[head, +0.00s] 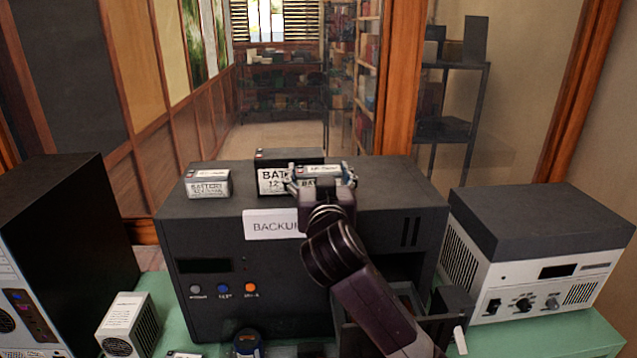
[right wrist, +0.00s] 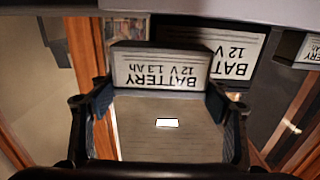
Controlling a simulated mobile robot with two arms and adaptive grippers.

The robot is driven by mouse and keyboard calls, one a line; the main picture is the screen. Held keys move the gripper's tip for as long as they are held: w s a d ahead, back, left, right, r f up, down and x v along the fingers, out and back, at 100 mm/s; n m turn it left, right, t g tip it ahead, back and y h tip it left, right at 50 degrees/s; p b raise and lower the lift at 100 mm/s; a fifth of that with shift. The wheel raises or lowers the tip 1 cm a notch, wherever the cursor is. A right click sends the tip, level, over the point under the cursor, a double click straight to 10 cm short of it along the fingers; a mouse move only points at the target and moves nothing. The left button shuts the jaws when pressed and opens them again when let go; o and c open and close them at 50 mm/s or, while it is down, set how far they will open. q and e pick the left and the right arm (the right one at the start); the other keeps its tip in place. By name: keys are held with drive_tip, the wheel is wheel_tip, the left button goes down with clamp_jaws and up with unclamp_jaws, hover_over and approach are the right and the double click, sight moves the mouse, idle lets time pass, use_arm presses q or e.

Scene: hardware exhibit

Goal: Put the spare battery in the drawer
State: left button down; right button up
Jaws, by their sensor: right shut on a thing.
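A small battery marked 12 V 1.3 Ah (right wrist: 160,70) sits between the fingertips of my right gripper (head: 320,183), at the top of the black backup unit (head: 205,228). Its label reads upside down in the right wrist view, where the gripper (right wrist: 158,100) is shut on it. In the head view my gripper partly hides this battery. I cannot tell whether it touches the unit's top. An open drawer (head: 440,328) juts from the unit's lower right, partly hidden by my right arm. My left gripper is not in view.
A larger battery (head: 272,180) stands just behind the held one. Another small battery (head: 208,184) sits at the top left of the unit. A grey-white device (head: 535,262) stands right, a black case (head: 70,220) left, and a small white box (head: 128,322) on the green table (head: 165,290).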

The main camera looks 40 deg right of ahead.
drive_tip(key=shift+s+f, duration=0.1)
drive_tip(key=shift+f, duration=1.1)
drive_tip(key=o, duration=1.3)
drive_tip(key=shift+f, duration=0.3)
drive_tip(key=o, duration=0.4)
drive_tip(key=shift+r, duration=0.1)
drive_tip(key=shift+o, duration=0.2)
